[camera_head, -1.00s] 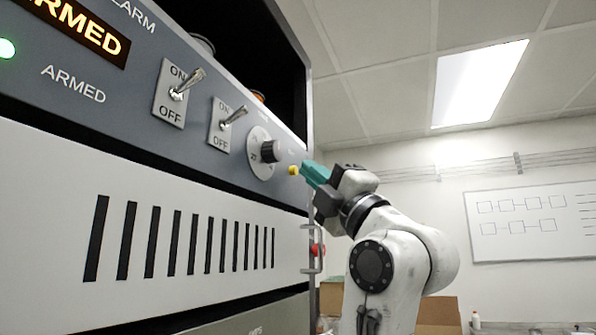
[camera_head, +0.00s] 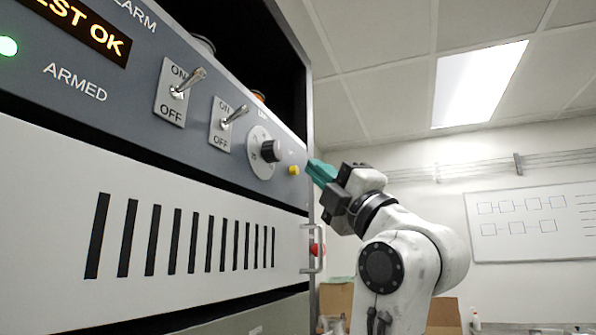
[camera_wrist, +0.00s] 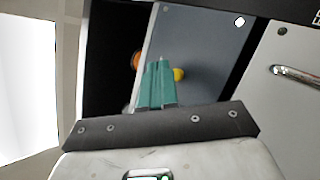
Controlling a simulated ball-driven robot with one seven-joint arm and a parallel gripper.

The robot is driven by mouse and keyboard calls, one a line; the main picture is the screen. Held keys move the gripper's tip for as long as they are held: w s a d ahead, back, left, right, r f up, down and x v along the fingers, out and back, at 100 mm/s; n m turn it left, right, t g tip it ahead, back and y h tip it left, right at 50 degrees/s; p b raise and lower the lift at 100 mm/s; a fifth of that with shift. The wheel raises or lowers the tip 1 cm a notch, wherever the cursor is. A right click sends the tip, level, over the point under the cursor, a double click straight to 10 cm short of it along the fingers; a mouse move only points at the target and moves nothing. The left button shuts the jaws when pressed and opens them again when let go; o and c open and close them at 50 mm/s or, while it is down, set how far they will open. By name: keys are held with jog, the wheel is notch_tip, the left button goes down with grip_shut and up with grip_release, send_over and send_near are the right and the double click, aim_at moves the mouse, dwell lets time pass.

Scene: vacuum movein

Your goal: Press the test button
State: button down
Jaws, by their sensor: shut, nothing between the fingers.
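The yellow test button (camera_head: 294,170) sits at the right end of the grey control panel (camera_head: 140,120), right of the rotary knob (camera_head: 270,151). It also shows in the wrist view (camera_wrist: 179,74), just right of the fingertips. My gripper (camera_head: 312,166) has teal fingers, shut and empty. In the head view its tips are a little to the right of the button, with a small gap between them. The display (camera_head: 78,28) reads "...EST OK", its left part cut off by the picture edge. The green lamp (camera_head: 8,46) by "ARMED" is lit.
Two toggle switches (camera_head: 182,90) (camera_head: 230,122) stick out of the panel left of the knob. A metal handle (camera_head: 318,248) and a red button (camera_head: 315,249) are below my gripper. An orange object (camera_wrist: 137,61) is beyond the panel edge. Open room lies to the right.

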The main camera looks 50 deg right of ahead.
jog(key=s+d, duration=0.2)
jog(key=s, duration=0.3)
jog(key=shift+s+b, duration=0.35)
jog(key=shift+b, duration=0.05)
dwell(0.6)
